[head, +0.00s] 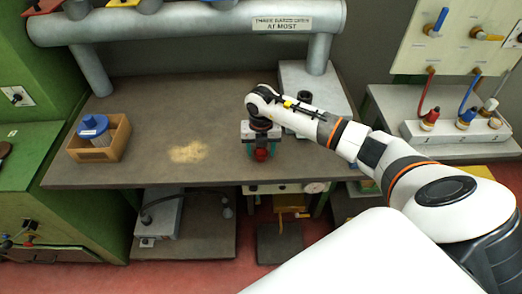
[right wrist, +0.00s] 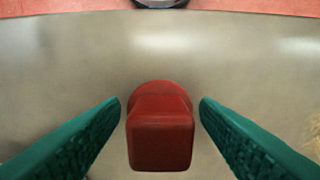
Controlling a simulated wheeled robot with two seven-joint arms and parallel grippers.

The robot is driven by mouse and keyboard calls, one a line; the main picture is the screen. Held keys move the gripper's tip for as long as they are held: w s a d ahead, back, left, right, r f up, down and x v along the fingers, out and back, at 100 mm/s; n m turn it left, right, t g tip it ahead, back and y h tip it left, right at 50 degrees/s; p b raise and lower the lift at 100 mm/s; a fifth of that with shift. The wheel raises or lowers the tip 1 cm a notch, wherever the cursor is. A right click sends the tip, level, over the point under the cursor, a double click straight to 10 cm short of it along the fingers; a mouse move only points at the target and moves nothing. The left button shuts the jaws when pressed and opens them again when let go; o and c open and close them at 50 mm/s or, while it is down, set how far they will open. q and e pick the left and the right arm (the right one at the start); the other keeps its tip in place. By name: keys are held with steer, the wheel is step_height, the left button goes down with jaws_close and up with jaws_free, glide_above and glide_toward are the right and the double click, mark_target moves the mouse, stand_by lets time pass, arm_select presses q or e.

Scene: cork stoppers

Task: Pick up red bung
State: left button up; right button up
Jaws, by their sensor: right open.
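The red bung (right wrist: 160,130) stands on the grey-brown bench near its front edge. In the right wrist view it lies between the two green fingers of my right gripper (right wrist: 160,108), with a gap on each side. My right gripper (head: 261,150) is open, pointing down over the red bung (head: 261,155) in the head view. The fingers partly hide the bung there. My left gripper is not in view.
A wooden box (head: 122,131) with a blue-topped container (head: 93,128) stands at the left of the bench (head: 215,115). A tan powdery patch (head: 189,152) lies mid-bench. A grey box (head: 330,95) is behind my right arm. Red, blue and orange-topped fittings sit on a white block (head: 455,133) at right.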

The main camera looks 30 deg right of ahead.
steer(key=c, duration=0.8)
